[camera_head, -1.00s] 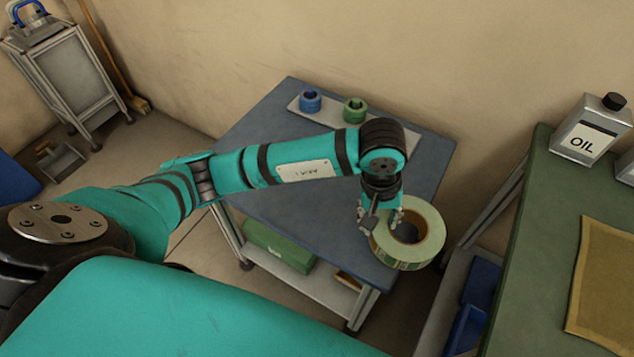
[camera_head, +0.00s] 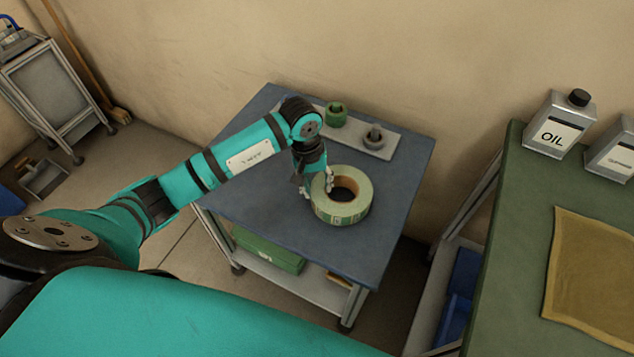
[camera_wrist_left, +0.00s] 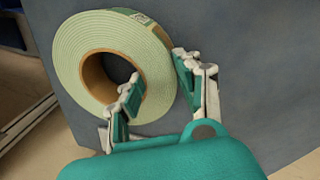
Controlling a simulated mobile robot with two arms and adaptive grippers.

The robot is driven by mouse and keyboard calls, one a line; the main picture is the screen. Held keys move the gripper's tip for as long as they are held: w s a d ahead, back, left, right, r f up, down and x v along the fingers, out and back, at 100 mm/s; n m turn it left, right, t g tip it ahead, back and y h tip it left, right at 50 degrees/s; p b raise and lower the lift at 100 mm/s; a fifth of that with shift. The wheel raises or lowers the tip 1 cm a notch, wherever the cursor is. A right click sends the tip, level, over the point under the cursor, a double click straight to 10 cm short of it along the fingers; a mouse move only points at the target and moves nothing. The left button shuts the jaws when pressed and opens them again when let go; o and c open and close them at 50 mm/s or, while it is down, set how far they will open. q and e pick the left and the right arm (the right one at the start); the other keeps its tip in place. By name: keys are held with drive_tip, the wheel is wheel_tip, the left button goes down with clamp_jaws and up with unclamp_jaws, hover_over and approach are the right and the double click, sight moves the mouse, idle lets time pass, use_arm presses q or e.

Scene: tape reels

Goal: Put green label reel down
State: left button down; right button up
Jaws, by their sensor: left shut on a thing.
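The green label reel (camera_head: 357,209) is a pale green roll with a brown core, lying flat over the blue tabletop (camera_head: 270,215). My left gripper (camera_head: 319,188) is shut on the reel's left side wall. In the left wrist view, one finger is inside the core and the other is outside the reel (camera_wrist_left: 75,60), with the wall between the fingers (camera_wrist_left: 157,82). I cannot tell whether the reel's underside touches the table. My right gripper is not in view.
A pale tray (camera_head: 400,144) at the table's back holds a green spool (camera_head: 336,115) and a grey post (camera_head: 375,138); my arm covers its left end. The tabletop's front and right are clear. A green bench (camera_head: 510,240) with an oil can (camera_head: 558,125) stands at right.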

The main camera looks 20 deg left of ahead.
use_arm(q)
drive_tip(key=shift+w+f, duration=0.15)
drive_tip(key=shift+f, duration=0.25)
drive_tip(key=c, duration=1.4)
unclamp_jaws()
drive_tip(key=shift+f, duration=0.2)
drive_tip(key=o, duration=0.5)
drive_tip(key=shift+r, duration=0.25)
drive_tip(key=shift+a+r, duration=0.1)
drive_tip(key=shift+r, duration=0.2)
drive_tip(key=r, duration=0.3)
drive_tip(key=a+r+b, duration=0.1)
drive_tip(key=r, duration=0.3)
drive_tip(key=s+r, duration=0.1)
drive_tip(key=r, duration=0.3)
drive_tip(key=shift+a+r, duration=0.1)
drive_tip(key=shift+a, duration=0.1)
